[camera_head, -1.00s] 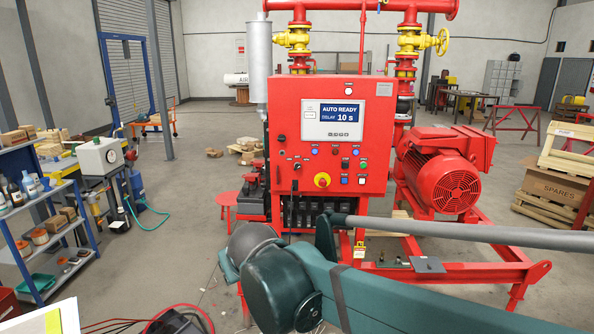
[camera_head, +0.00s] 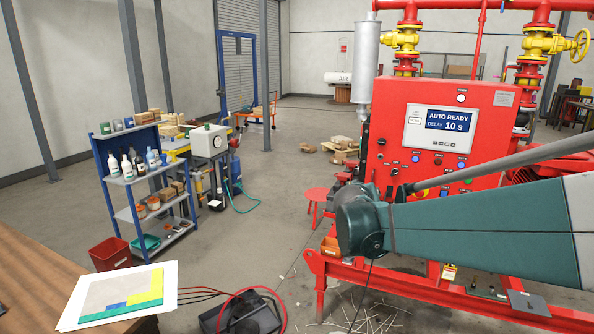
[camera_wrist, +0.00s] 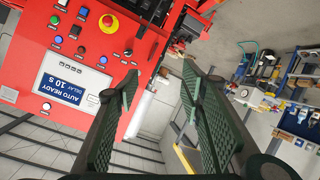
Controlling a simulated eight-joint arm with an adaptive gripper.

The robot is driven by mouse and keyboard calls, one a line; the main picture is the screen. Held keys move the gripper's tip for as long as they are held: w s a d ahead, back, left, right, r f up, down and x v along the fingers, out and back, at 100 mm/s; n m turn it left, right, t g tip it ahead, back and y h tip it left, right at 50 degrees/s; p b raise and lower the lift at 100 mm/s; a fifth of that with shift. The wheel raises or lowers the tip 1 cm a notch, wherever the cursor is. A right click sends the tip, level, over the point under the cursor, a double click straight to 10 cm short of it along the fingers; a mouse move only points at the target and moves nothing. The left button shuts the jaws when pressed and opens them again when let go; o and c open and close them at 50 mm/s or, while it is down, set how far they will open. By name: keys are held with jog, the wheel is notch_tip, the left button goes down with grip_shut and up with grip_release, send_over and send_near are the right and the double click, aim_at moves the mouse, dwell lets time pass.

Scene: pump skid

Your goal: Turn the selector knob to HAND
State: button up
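The red control panel (camera_head: 440,105) stands on the pump skid. Its screen (camera_head: 438,128) reads AUTO READY, DELAY 10 s. A small dark selector knob (camera_head: 394,171) with a pale marking sits at the panel's lower left. The knob also shows in the wrist view (camera_wrist: 128,52), where the panel appears upside down, beside the red emergency button (camera_wrist: 108,23). Its pointer is too small to read. My gripper (camera_wrist: 162,92) is open and empty, its two fingers apart, clear of the knob. The knob lies up and left of the gap between the fingers. The head view does not show the fingers.
My arm crosses in front of the panel's lower part. A grey exhaust cylinder (camera_head: 366,65) rises at the panel's left. A blue shelf (camera_head: 120,178) with bottles stands at left, and a wooden table (camera_head: 35,270) with a printed sheet (camera_head: 120,295) is in front.

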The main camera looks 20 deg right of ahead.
jog(key=w+d+f+t+h, duration=0.1)
jog(key=w+d+f, duration=0.1)
jog(key=w+d, duration=0.3)
jog(key=w+d+f+n+t+h, duration=0.1)
jog(key=w+d, duration=0.5)
jog(key=d, duration=0.7)
jog(key=w+d+f+n+h, duration=0.1)
jog(key=w+d+f, duration=0.2)
jog(key=d, duration=0.6)
jog(key=w, duration=0.2)
jog(key=shift+w+f+t+h+p, duration=0.2)
jog(key=shift+w+t+h+p, duration=0.15)
jog(key=shift+t+h, duration=0.05)
jog(key=shift+d, duration=0.2)
jog(key=x, duration=0.7)
jog(key=shift+w+d, duration=0.25)
jog(key=shift+w, duration=0.05)
jog(key=c, duration=0.9)
